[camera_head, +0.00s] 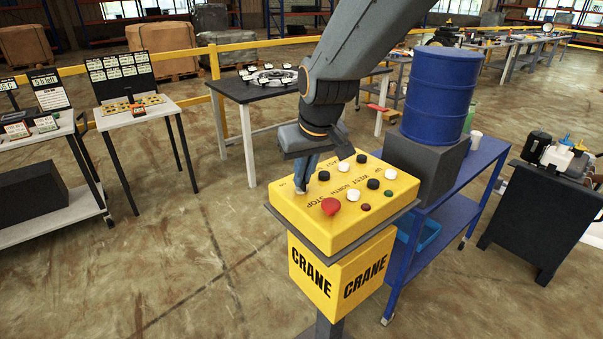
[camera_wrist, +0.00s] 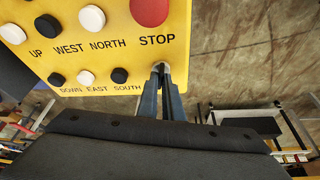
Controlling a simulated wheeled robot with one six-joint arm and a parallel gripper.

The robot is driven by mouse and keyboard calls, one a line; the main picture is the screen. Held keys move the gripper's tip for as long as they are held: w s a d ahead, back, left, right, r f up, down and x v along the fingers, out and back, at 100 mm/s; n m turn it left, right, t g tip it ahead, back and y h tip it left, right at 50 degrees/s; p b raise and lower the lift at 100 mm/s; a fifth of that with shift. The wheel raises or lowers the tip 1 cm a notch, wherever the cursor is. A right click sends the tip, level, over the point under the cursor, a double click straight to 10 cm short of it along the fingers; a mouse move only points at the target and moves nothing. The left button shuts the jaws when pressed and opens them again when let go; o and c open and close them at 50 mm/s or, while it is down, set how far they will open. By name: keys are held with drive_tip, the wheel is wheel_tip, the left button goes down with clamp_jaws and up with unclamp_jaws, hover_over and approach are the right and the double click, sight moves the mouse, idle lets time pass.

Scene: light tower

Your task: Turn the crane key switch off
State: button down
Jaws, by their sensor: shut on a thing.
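The yellow crane control box (camera_head: 375,205) stands on a dark plate on a pedestal marked CRANE. Its top carries black and white buttons, a red STOP button (camera_head: 330,206) and small red and green buttons. My gripper (camera_head: 301,186) is over the box's far left corner, fingers pointing down. In the wrist view my gripper (camera_wrist: 161,75) is shut on a small metallic key switch (camera_wrist: 160,66) just below the STOP label, close to the box edge. The fingers hide most of the key, so its angle cannot be told. The red STOP button also shows in the wrist view (camera_wrist: 149,10).
A blue drum (camera_head: 438,95) sits on a grey block on a blue cart (camera_head: 455,190) right of the box. A dark-topped table (camera_head: 255,88) stands behind. Open floor (camera_head: 190,260) lies left and in front.

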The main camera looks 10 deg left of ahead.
drive_tip(key=n+b, duration=0.2)
drive_tip(key=b, duration=0.1)
drive_tip(key=n+g+y+b, duration=0.1)
drive_tip(key=n+b, duration=0.1)
drive_tip(key=shift+w+d+f, duration=0.1)
drive_tip(key=shift+w+f, duration=0.1)
drive_tip(key=shift+w, duration=0.1)
drive_tip(key=n+b, duration=0.2)
drive_tip(key=n+g+b, duration=0.1)
drive_tip(key=n+b, duration=0.1)
drive_tip(key=shift+r+n+g+y+b, duration=0.2)
drive_tip(key=shift+n+g+y+b, duration=0.1)
drive_tip(key=shift+n+y+b, duration=0.1)
drive_tip(key=c, duration=1.9)
unclamp_jaws()
drive_tip(key=shift+d+r, duration=0.1)
drive_tip(key=shift+r, duration=0.05)
drive_tip(key=v, duration=0.7)
drive_tip(key=shift+w+d+r+b, duration=0.15)
drive_tip(key=shift+r+b, duration=0.1)
drive_tip(key=shift+b, duration=0.15)
